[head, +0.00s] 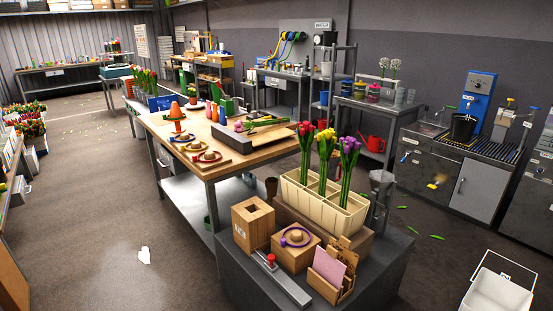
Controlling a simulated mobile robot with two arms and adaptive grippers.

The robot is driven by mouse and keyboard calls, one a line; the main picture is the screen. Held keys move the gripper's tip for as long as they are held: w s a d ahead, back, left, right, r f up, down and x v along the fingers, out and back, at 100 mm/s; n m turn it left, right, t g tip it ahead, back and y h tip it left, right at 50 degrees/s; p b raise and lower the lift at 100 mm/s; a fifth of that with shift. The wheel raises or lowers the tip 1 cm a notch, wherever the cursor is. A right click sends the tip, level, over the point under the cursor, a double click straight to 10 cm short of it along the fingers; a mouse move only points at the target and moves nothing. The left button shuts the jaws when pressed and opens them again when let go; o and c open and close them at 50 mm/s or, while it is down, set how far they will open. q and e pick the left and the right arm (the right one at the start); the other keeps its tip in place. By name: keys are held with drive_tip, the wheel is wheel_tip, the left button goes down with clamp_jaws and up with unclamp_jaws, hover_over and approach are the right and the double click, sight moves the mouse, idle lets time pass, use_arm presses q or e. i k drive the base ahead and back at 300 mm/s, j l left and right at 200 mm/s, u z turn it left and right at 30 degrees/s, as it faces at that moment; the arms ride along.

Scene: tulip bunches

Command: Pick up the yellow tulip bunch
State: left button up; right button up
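The yellow tulip bunch (326,138) stands upright in a cream crate with compartments (318,202), its green stems reaching down into the crate. It is the middle one of three bunches there. A red tulip bunch (306,138) stands close on its left and a purple tulip bunch (349,150) close on its right. The lower stem ends are hidden by the crate's front wall. Neither of my grippers shows in the head view.
The crate sits at the end of a dark grey bench (235,268). A wooden box (253,223), a purple ring on a box (297,237) and a holder with a pink card (329,270) stand in front. A wooden worktable (222,172) adjoins behind. Floor is open at left.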

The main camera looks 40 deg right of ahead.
sight(328, 135)
drive_tip(key=i+j+z, duration=0.1)
drive_tip(key=i+z, duration=0.25)
drive_tip(key=i, duration=0.2)
drive_tip(key=i+j+z, duration=0.35)
drive_tip(key=i, duration=0.2)
drive_tip(key=i+j+z, duration=0.35)
drive_tip(key=i, duration=0.15)
